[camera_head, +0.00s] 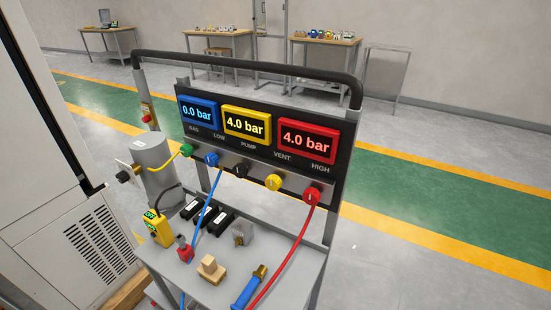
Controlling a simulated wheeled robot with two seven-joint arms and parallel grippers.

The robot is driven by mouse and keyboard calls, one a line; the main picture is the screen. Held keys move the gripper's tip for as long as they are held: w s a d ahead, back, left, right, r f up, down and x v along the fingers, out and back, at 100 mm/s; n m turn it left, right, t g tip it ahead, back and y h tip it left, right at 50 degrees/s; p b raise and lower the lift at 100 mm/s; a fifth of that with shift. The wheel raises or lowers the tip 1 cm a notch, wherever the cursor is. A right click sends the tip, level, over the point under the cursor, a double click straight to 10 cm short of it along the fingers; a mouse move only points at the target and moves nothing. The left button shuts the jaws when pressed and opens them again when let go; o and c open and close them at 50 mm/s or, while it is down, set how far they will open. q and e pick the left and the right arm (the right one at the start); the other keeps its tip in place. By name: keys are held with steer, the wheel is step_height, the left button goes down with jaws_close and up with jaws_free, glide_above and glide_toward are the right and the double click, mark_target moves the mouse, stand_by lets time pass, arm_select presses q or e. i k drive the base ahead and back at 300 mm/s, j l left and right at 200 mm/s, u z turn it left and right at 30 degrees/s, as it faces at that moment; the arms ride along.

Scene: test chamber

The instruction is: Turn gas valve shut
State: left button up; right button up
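A cart carries a black panel (262,150) with the labels GAS, LOW, PUMP, VENT and HIGH. Below the labels is a row of round coloured knobs or fittings: green (187,150) under GAS, blue (211,160), black (240,170), yellow (273,182) and red (312,196). A yellow hose (170,166) runs from the green one towards a grey cylinder (153,160) at the left. A black knob-like part (124,176) sticks out left of the cylinder. I cannot tell which way any valve is turned. Neither gripper is in view.
Blue (198,112), yellow (246,124) and red (306,138) displays read 0.0, 4.0 and 4.0 bar. The cart shelf (190,275) holds a yellow meter (158,229) and small fittings. A white cabinet (50,150) stands close at left. Floor to the right is clear.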

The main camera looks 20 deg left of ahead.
mark_target(187, 150)
steer(key=u, duration=1.3)
